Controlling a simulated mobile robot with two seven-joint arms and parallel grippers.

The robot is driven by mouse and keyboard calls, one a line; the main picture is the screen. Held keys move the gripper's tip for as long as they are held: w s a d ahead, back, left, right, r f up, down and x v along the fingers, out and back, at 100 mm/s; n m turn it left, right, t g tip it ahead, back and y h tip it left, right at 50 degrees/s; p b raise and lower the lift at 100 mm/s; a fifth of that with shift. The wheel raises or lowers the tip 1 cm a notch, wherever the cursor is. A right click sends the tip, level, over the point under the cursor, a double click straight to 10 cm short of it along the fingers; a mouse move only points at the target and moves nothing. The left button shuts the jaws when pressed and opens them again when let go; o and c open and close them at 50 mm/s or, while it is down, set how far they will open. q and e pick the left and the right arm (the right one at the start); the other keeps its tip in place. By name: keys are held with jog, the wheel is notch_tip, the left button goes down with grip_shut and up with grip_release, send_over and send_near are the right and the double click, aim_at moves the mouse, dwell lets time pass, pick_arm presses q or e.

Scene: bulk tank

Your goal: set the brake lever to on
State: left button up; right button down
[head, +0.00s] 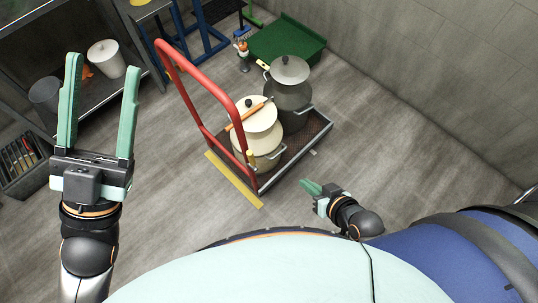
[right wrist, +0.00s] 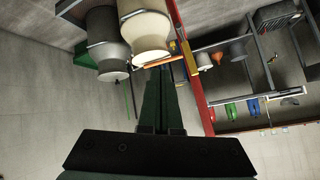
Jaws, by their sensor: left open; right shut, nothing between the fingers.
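A flat cart (head: 290,160) with a red tube handle (head: 203,75) stands on the floor in the head view. A small yellow piece (head: 250,157) by the foot of the near handle post may be the brake lever; its setting is too small to tell. My right gripper (head: 308,187) is shut and empty, beside the cart's near right side and apart from the yellow piece. In the right wrist view, its closed green fingers (right wrist: 161,80) point toward the pots and the red handle (right wrist: 190,70). My left gripper (head: 102,62) is open and empty, left of the cart.
A yellow strip (head: 233,180) lies along the handle end. A green bin (head: 287,42) stands behind. Floor right of the cart is clear.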

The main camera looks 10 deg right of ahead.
aim_at(251, 158)
jog(key=w+f+m+t+y+b, duration=0.5)
jog(key=w+f+m+y+b, duration=0.4)
jog(key=b, duration=1.6)
pick_arm(q)
notch_tip(251, 158, down, 24)
jog(key=a+p, duration=0.1)
jog(key=p, duration=0.1)
jog(key=shift+s+f+t, duration=0.15)
jog(key=shift+s+t, duration=0.05)
jog(key=shift+t, duration=0.1)
pick_arm(e)
jog(key=w+a+r+m+h, duration=0.1)
jog(key=w+a, duration=0.3)
jog(key=a, duration=0.4)
jog(key=shift+w+a+t+h, duration=0.3)
jog(key=shift+w+a+h, duration=0.1)
jog(key=shift+h, duration=0.3)
pick_arm(q)
jog(key=shift+a+f, duration=0.1)
jog(key=shift+s+a+f, duration=0.1)
jog(key=shift+s+a, duration=0.05)
jog(key=shift+a, duration=0.05)
pick_arm(e)
jog(key=shift+s+a+r+n, duration=0.1)
jog(key=shift+s+a+n, duration=0.1)
jog(key=shift+a+n, duration=0.1)
